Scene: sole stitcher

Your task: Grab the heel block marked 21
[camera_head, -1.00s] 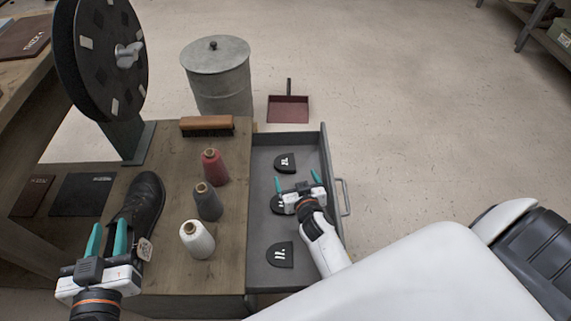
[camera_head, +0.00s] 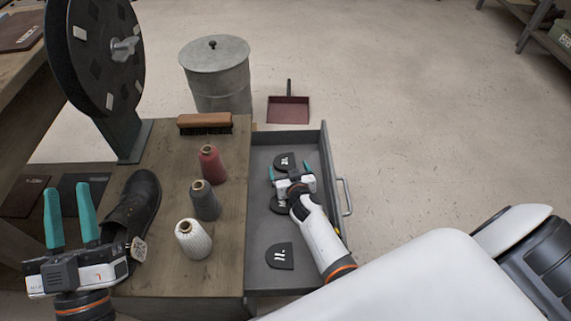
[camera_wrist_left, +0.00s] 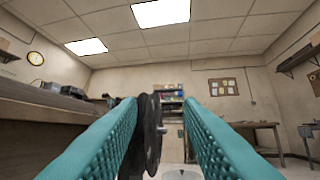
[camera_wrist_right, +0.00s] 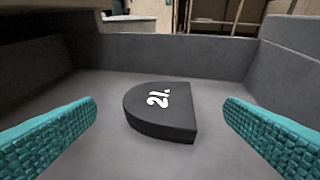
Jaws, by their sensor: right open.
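The heel block marked 21 (camera_wrist_right: 163,108) is a black D-shaped block lying flat in the drawer. In the right wrist view it lies ahead, between my right gripper's teal fingers (camera_wrist_right: 160,130), and touches neither. In the head view this block (camera_head: 284,161) is the farthest in the drawer, and my right gripper (camera_head: 288,171) is just on the near side of it, open and empty. Another block (camera_head: 280,205) is partly hidden under my right gripper. A third block (camera_head: 280,256), marked 11, lies nearest. My left gripper (camera_head: 70,218) is open and empty, raised at the left.
The open grey drawer (camera_head: 262,225) has walls close around the blocks. On the bench (camera_head: 215,270) stand red (camera_head: 211,164), grey (camera_head: 205,200) and white (camera_head: 193,239) thread cones, a black shoe (camera_head: 135,210) and a brush (camera_head: 205,123). A metal bin (camera_head: 217,80) stands behind.

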